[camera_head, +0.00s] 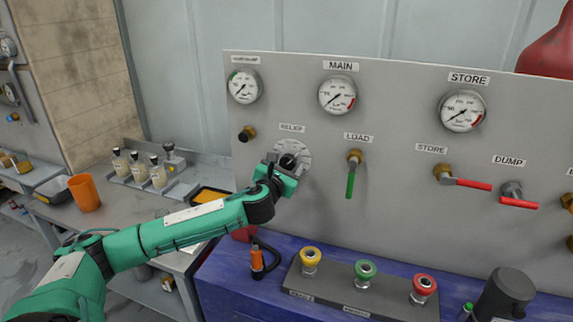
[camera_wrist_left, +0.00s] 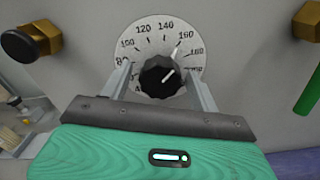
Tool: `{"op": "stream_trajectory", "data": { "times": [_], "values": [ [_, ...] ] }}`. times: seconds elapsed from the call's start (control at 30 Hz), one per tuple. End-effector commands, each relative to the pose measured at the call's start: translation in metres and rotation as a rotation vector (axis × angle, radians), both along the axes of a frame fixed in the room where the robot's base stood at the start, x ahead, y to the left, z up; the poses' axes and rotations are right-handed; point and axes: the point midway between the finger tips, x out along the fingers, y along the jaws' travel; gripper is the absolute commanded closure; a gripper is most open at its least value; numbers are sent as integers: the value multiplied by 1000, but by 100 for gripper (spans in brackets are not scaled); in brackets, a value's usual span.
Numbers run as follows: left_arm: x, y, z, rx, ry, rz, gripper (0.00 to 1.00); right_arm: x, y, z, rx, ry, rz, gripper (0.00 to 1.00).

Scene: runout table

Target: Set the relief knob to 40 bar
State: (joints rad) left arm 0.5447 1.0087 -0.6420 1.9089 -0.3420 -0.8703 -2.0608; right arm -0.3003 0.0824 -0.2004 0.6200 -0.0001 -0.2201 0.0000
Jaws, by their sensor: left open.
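The relief knob (camera_wrist_left: 158,77) is black and round, on a pale round dial (camera_wrist_left: 150,32) with printed numbers. The lower dial numbers are partly hidden by my gripper. In the head view the dial (camera_head: 303,151) sits under the RELIEF label (camera_head: 291,127), with the knob largely behind my gripper. My left gripper (camera_head: 287,164) is open in front of it. In the left wrist view its fingers (camera_wrist_left: 162,72) stand on either side of the knob; I cannot tell if they touch it.
Right of the dial hangs the green LOAD lever (camera_head: 350,184). A black knob on a brass fitting (camera_head: 246,134) is to the left. Gauges (camera_head: 338,95) line the panel (camera_head: 400,215) above.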

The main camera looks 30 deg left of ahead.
Motion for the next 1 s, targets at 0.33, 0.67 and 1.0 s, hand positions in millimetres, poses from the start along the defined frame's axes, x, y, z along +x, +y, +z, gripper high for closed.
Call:
{"op": "stream_trajectory", "data": {
  "times": [0.33, 0.67, 1.0],
  "values": [
    [0, 0, 0, 0, 0, 0, 83, 0, 5, 0, 5, -1, -2, 100],
    [0, 0, 0, -58, -13, 0, 83, 1, 5, 1, 6, -1, -3, 100],
    [0, -1, -1, -301, -70, 2, 83, 1, 2, 4, 2, -1, -2, 100]
  ]
}}
